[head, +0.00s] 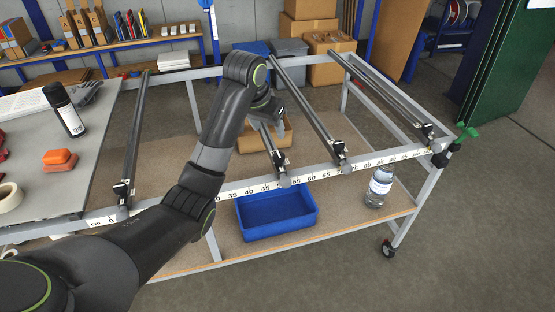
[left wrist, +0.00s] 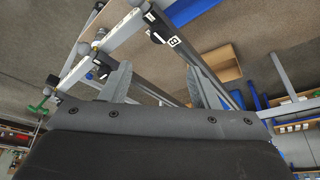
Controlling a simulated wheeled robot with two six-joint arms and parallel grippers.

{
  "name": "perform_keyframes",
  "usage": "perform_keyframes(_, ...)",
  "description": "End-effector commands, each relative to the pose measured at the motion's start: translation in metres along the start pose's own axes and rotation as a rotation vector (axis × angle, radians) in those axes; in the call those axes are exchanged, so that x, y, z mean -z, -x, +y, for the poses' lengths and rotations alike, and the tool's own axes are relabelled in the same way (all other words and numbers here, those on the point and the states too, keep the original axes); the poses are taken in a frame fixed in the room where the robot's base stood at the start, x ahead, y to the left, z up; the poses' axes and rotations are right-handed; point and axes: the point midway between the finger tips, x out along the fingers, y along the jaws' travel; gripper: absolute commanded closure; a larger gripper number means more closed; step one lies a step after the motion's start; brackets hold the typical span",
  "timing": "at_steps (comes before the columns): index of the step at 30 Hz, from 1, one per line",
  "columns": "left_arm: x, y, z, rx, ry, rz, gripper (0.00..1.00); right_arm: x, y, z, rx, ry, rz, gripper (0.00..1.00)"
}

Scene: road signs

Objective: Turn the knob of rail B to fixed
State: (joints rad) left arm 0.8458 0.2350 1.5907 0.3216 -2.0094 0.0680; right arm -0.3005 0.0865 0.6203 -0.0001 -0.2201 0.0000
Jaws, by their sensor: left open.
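Several dark rails span the light metal frame, with clamps on its front bar. My left gripper (head: 272,120) is open and empty, above the second rail from the left (head: 269,150), whose clamp (head: 280,174) is nearer the front bar. In the left wrist view, the open fingers (left wrist: 157,72) stand apart. A black clamp block with a white label (left wrist: 174,41) shows beyond them, and another rail end (left wrist: 102,65) is near the left finger. The label's letter is too small to read surely. No knob setting can be read. My right gripper is not in view.
A ruler scale (head: 240,191) runs along the front bar. A blue bin (head: 275,216) and a bottle (head: 380,186) stand on the lower shelf. A black can (head: 64,110) and an orange block (head: 59,158) are on the left table. A green handle (head: 467,132) sticks out at the right corner.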

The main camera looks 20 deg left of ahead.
Motion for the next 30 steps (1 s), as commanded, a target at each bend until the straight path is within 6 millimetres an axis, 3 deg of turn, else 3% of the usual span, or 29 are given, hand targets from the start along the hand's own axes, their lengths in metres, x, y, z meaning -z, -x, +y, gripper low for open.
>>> perform_keyframes(1,-0.002,-0.010,0.000,0.000,0.000,0.000,0.45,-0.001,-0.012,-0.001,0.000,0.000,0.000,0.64)
perform_keyframes(8,-0.002,-0.031,0.000,0.000,0.000,0.001,0.45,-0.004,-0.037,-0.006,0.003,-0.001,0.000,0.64)
perform_keyframes(10,0.000,-0.043,0.000,-0.003,0.001,-0.006,0.45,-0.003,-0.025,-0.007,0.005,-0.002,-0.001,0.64)
perform_keyframes(21,0.000,-0.117,0.000,-0.001,0.000,-0.003,0.45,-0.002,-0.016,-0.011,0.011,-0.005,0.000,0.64)
perform_keyframes(30,0.000,-0.139,0.000,0.000,-0.001,0.000,0.45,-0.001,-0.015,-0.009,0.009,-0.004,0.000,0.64)
